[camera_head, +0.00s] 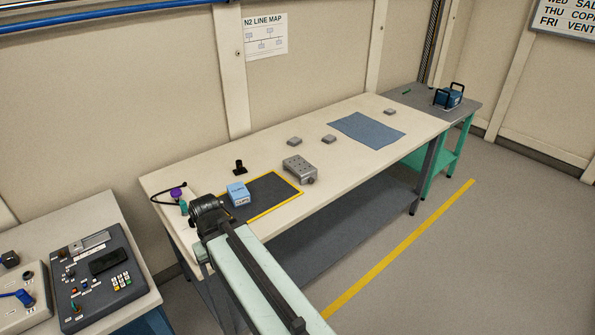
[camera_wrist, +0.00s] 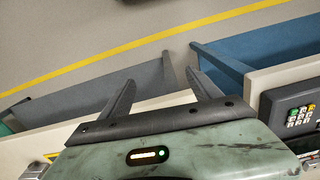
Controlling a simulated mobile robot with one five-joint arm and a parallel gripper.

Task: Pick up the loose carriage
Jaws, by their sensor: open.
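A grey metal block with holes in its top and a knob at one end (camera_head: 299,169) sits at the far right corner of a dark mat with a yellow border (camera_head: 268,192) on the long bench; it looks like the carriage, but I cannot be sure. A blue box (camera_head: 238,194) stands at the mat's left side. My gripper (camera_wrist: 160,77) is open and empty in the wrist view, with floor and bench edges beyond its fingers. It is not over the grey block. My fingers cannot be made out in the head view.
Small grey blocks (camera_head: 328,139) and a blue cloth (camera_head: 367,130) lie farther right on the bench. A black stand (camera_head: 239,167) and a purple-topped item (camera_head: 177,194) are at left. A control console (camera_head: 100,280) stands on the near left table.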

